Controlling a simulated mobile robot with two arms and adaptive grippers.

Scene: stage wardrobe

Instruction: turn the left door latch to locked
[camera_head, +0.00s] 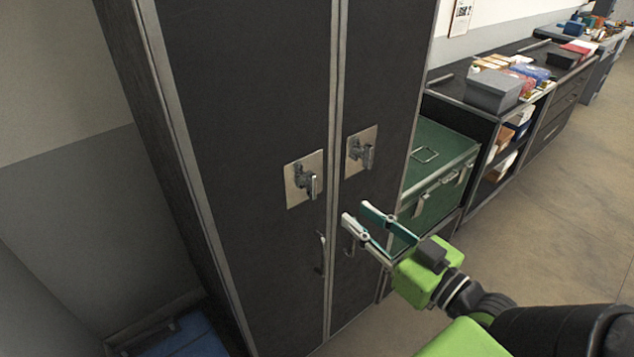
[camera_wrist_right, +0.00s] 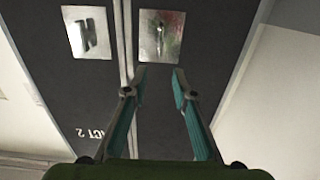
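The left door latch (camera_head: 304,183) is a metal lever on a pale square plate, on the left door (camera_head: 250,120) of a dark cabinet. Its lever hangs roughly downward. A similar latch (camera_head: 363,152) is on the right door. My right gripper (camera_head: 357,210) is open and empty, below and right of the left latch, apart from both latches. In the right wrist view, which looks upside down, my open fingers (camera_wrist_right: 159,75) point toward two plates. The plate nearest them (camera_wrist_right: 161,36) appears to be the left door's. My left gripper is not in view.
Door handles (camera_head: 321,253) sit below the latches. A green case (camera_head: 435,165) stands right of the cabinet, by a low shelf with boxes (camera_head: 494,91). A blue object (camera_head: 185,337) lies at the lower left by the wall. The floor at right is clear.

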